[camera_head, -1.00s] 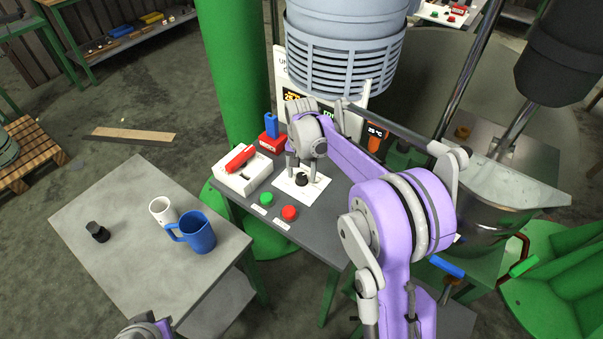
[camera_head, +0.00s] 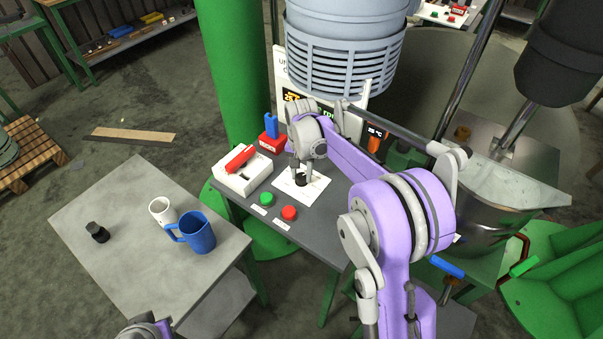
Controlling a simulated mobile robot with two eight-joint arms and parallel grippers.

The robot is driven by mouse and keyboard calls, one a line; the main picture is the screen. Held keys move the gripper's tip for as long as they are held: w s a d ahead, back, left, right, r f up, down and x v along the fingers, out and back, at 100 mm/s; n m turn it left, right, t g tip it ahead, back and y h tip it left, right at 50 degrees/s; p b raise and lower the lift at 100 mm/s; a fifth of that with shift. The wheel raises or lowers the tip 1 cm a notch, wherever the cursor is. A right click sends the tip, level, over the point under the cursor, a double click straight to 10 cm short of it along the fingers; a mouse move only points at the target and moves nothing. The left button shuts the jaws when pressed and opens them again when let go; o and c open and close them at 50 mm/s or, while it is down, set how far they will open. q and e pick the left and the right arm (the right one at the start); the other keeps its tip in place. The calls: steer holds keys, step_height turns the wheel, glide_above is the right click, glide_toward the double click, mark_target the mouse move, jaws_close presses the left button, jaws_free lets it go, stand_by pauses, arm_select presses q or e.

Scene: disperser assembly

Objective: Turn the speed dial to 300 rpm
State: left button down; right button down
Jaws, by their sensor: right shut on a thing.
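The speed dial (camera_head: 301,180) is a small black knob on a white plate (camera_head: 313,190) on the control table. My right gripper (camera_head: 301,172) is directly over the dial, pointing down, with its fingers shut on it. The fingers partly hide the dial, and its pointer and scale marks are too small to read. A display panel (camera_head: 293,95) with lit digits stands behind, largely hidden by my right arm, and I cannot read an rpm value. Part of my left arm shows at the bottom left edge, but its gripper is out of view.
A green button (camera_head: 266,199) and a red button (camera_head: 289,213) sit in front of the dial. A white box with a red switch (camera_head: 241,158) is to its left. A blue mug (camera_head: 197,233), a white cup (camera_head: 161,210) and a black object (camera_head: 97,232) stand on the grey table.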

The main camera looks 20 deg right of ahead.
steer(key=n+b, duration=0.1)
steer(key=n, duration=0.3)
steer(key=shift+n, duration=0.4)
steer(key=n, duration=0.5)
steer(key=shift+b, duration=0.35)
steer(key=n, duration=0.5)
steer(key=shift+n, duration=0.4)
steer(key=n, duration=0.5)
steer(key=shift+n+b, duration=0.3)
steer(key=shift+b, duration=0.1)
steer(key=shift+c, duration=2.3)
jaws_free()
steer(key=shift+r, duration=0.15)
